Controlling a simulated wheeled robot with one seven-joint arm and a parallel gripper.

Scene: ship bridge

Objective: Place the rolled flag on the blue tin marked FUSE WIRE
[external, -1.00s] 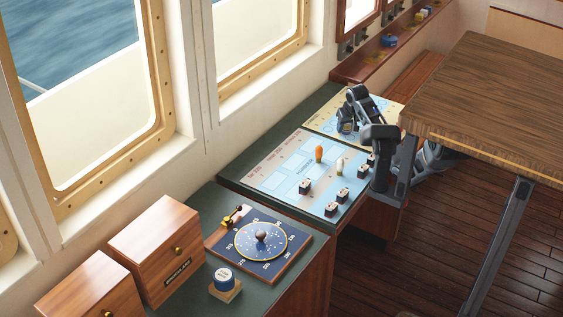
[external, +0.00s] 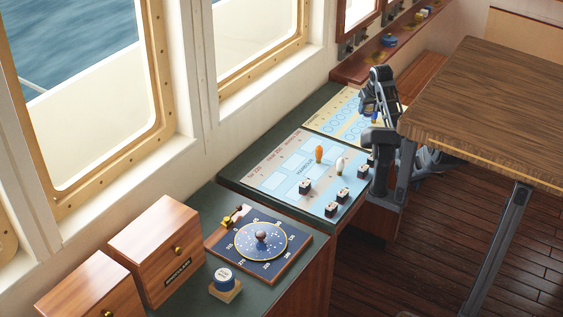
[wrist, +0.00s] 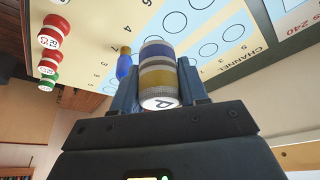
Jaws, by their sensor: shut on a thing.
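The rolled flag (wrist: 158,72), banded blue, yellow and grey with a white lettered end, is between the two fingers of my gripper (wrist: 160,90) in the wrist view. My gripper is shut on it, above a cream chart board. In the external view my arm is by the far board, beside the brown table; the fingers and flag are hard to make out there. A blue tin with a pale lid (external: 223,277) stands on a small wooden block at the near end of the console. Another low blue tin (external: 389,40) is on the back shelf. Neither label is readable.
A dial board (external: 284,269) and wooden boxes (external: 160,250) flank the near tin. A light-blue chart (external: 285,180) bears orange and white pegs and several small blocks. Red and green pieces (wrist: 50,45) show at left in the wrist view. The brown table (external: 490,90) is close to my arm.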

